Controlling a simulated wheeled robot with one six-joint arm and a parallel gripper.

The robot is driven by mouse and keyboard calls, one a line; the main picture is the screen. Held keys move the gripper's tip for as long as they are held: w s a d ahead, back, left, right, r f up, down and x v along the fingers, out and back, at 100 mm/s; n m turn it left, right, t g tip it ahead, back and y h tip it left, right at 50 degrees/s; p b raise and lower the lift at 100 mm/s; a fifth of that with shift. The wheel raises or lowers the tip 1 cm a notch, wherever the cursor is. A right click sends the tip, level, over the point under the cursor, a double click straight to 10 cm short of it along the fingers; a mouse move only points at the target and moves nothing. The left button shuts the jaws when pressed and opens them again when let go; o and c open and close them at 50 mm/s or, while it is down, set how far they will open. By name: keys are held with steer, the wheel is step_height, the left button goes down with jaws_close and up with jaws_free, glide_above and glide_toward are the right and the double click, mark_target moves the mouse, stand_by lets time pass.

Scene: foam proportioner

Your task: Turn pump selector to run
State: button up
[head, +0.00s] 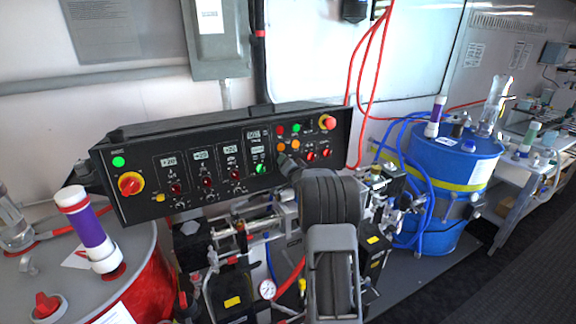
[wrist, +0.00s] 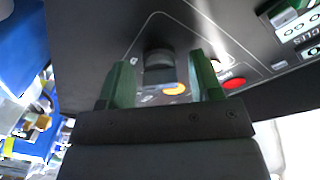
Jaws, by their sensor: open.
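The black control panel (head: 225,160) stands in the middle of the head view, behind my arm. In the wrist view, a dark round knob (wrist: 160,66), which looks like the pump selector, sits on the panel face (wrist: 100,35). My gripper (wrist: 159,68) is open, with one green finger to each side of the knob. A gap shows on both sides, and I cannot tell how deep the fingers reach past it. The knob's pointer and its labels are not readable. In the head view, my arm hides the fingertips and the knob.
An orange button (wrist: 175,89) and a red button (wrist: 234,83) lie close to the fingers. A red-and-yellow emergency knob (head: 131,184) is at the panel's left end, another red knob (head: 327,122) at its right. A blue drum (head: 450,165) stands right, a red drum (head: 150,285) left.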

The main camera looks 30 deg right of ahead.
steer(key=b+v, duration=0.3)
steer(key=v, duration=1)
steer(key=shift+s, duration=0.4)
steer(key=shift+a, duration=0.1)
steer(key=s+a+f+n+g, duration=0.2)
steer(key=s+f+n+g, duration=0.1)
steer(key=s+f+g, duration=0.6)
steer(key=s+a+r+n+g+y, duration=0.1)
steer(key=s+a+n, duration=0.3)
steer(key=a, duration=0.9)
steer(key=s+a+r+n+g+y, duration=0.2)
steer(key=s+a+n, duration=0.3)
steer(key=s+a, duration=0.3)
steer(key=a+r+y, duration=0.1)
steer(key=a, duration=0.3)
steer(key=shift+s+a+g+y, duration=0.3)
steer(key=shift+s+a, duration=0.1)
